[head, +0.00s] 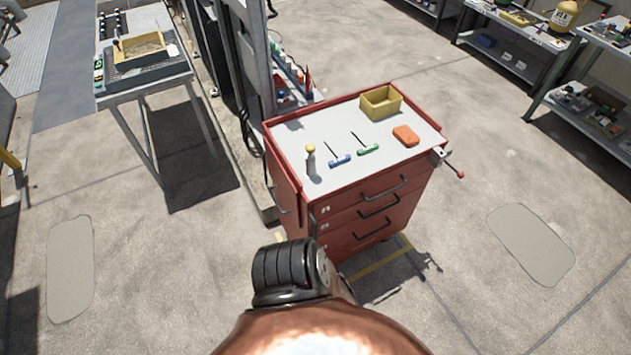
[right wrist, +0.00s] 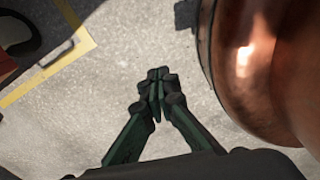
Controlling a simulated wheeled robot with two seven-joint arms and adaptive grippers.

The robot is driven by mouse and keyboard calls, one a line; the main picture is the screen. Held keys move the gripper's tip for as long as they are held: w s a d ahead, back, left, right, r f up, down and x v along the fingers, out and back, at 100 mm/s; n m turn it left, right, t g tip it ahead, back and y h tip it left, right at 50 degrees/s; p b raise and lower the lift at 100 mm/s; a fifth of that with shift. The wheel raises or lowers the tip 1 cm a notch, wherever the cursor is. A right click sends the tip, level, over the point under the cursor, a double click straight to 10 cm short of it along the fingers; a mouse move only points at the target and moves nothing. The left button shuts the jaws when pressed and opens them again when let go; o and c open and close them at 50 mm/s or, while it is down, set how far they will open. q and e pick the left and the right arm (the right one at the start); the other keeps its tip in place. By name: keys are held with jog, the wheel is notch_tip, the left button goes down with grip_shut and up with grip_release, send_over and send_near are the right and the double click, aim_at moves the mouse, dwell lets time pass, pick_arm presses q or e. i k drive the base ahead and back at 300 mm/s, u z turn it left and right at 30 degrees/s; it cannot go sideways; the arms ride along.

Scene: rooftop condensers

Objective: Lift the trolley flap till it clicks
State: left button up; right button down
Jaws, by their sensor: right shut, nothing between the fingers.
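The red trolley (head: 345,215) stands in the middle of the head view, with a grey top and several drawers with dark handles. A red panel (head: 283,180) hangs down along its left side and looks like the flap, lowered. My right gripper (right wrist: 157,95) shows only in the right wrist view. Its dark green fingers are shut with nothing between them, above bare concrete and apart from the trolley. A red edge, perhaps of the trolley, shows at that view's far left. My left gripper is in neither view.
On the trolley top are a yellow bin (head: 380,103), an orange block (head: 406,136), blue (head: 341,161) and green (head: 368,149) T-handled tools and a small bottle (head: 311,162). A grey workbench (head: 150,92) stands left, shelves (head: 510,60) at the back right. The floor on both sides is open.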

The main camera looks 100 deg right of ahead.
aim_at(288, 191)
jog(key=z, duration=3.25)
